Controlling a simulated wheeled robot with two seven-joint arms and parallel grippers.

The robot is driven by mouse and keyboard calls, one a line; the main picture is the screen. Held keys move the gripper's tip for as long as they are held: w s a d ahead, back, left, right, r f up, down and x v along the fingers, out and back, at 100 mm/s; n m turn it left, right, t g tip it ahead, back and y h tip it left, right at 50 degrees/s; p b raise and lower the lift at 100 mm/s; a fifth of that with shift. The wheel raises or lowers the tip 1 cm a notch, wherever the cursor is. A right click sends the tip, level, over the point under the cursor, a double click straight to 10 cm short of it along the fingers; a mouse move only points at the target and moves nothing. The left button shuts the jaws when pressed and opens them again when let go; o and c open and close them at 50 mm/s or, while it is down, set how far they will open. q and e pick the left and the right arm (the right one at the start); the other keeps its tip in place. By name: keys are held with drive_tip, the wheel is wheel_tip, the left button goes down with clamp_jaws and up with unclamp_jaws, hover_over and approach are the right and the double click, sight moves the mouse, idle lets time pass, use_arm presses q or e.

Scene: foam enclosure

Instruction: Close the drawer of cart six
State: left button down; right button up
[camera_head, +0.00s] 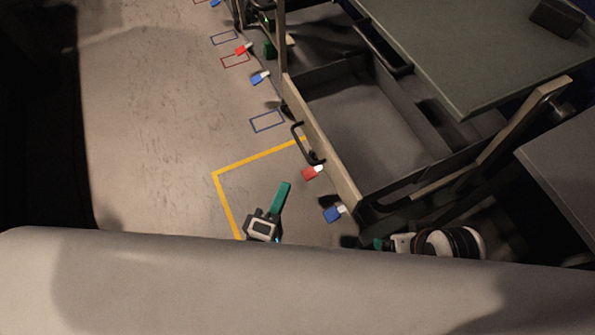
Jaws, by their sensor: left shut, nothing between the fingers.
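A cart with a grey-green top (465,50) stands at the upper right. Its drawer (345,90) is pulled out and looks empty. The drawer's pale front panel (325,150) carries a black handle (306,144) on the side facing the open floor. No cart number is readable. My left gripper (284,188) has green fingers, is shut and empty, and is over the floor below the handle, apart from the drawer front. My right gripper (372,243) shows only partly by the drawer's near corner; its jaws are unclear.
Red-and-white and blue-and-white floor pieces (313,172) lie along the drawer front. A yellow tape corner (215,175) marks the floor. A grey surface (565,165) stands at the right. The floor at left (140,130) is clear. A pale shape of mine fills the bottom.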

use_arm(q)
approach(319, 136)
drive_tip(key=w+a, duration=0.2)
drive_tip(key=w, duration=0.1)
drive_tip(key=w+d, duration=0.2)
drive_tip(key=shift+d, duration=0.35)
drive_tip(key=shift+w+d, duration=0.25)
drive_tip(key=shift+d, duration=0.2)
use_arm(e)
drive_tip(key=shift+s+r, duration=0.15)
drive_tip(key=shift+r, duration=0.05)
